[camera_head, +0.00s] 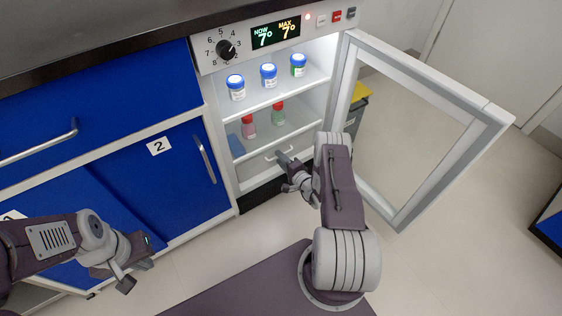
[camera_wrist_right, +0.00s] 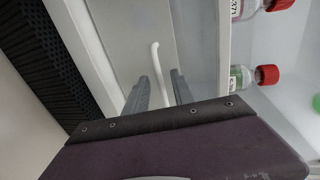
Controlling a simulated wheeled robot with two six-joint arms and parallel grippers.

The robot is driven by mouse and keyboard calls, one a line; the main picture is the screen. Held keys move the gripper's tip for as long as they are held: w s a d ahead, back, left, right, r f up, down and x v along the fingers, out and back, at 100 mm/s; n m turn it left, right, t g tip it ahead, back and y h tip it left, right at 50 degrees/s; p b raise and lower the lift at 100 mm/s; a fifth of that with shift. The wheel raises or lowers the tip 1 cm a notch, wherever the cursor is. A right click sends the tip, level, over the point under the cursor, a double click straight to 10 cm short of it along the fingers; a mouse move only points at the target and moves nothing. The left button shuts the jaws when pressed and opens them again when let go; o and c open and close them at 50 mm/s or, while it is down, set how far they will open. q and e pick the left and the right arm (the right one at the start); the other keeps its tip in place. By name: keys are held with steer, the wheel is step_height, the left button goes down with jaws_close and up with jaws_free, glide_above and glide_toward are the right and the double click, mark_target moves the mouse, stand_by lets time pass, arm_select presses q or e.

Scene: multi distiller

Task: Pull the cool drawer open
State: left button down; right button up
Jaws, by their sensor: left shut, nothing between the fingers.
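The cool drawer (camera_head: 256,167) is a pale front at the bottom of the lit fridge and looks closed. My left gripper (camera_head: 134,276) is shut and empty, low at the left before the blue cabinets.
The fridge's glass door (camera_head: 415,125) stands wide open to the right of my right arm. A blue cabinet door (camera_head: 170,180) is at the left.

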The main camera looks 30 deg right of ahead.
jaws_close()
stand_by(1.4)
